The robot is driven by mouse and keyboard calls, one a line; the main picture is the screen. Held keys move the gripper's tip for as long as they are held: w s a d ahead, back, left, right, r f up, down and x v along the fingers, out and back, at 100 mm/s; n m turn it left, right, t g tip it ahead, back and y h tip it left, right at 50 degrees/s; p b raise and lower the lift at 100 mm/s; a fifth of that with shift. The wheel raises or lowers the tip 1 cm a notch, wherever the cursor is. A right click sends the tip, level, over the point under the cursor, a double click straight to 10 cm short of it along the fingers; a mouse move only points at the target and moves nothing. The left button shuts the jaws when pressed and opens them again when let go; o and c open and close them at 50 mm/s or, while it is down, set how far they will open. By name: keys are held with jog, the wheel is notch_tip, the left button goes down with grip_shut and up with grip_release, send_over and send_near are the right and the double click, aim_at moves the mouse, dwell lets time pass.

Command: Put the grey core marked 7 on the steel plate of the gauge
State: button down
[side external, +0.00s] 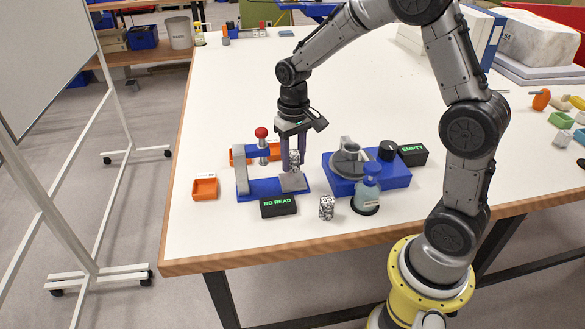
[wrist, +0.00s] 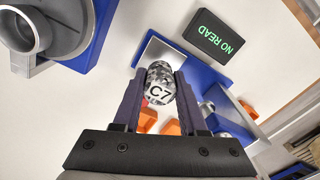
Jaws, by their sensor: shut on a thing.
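The speckled grey core marked C7 (wrist: 158,88) is gripped between the two fingers of my gripper (wrist: 155,95). In the side view the core (side external: 295,157) is upright between the fingertips of my gripper (side external: 294,163), over the steel plate (side external: 293,183) of the blue gauge (side external: 258,190). A small gap seems to lie between core and plate, but I cannot be sure. In the wrist view the plate (wrist: 178,58) shows behind the core. The gauge has a grey post and a red-knobbed plunger (side external: 262,140) left of my gripper. The gauge's display (side external: 278,206) reads NO READ.
A second speckled core (side external: 327,207) stands on the table front-right of the gauge. A blue unit with a grey cup (side external: 347,160), a spray bottle (side external: 367,190) and a display reading EMPTY (side external: 413,155) are to the right. Orange trays (side external: 205,188) lie left and behind.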

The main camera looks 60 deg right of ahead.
aim_at(293, 169)
jog(key=shift+w+f, duration=0.2)
jog(key=shift+f, duration=1.5)
jog(key=shift+f, duration=0.15)
jog(key=shift+c, duration=2.2)
grip_release()
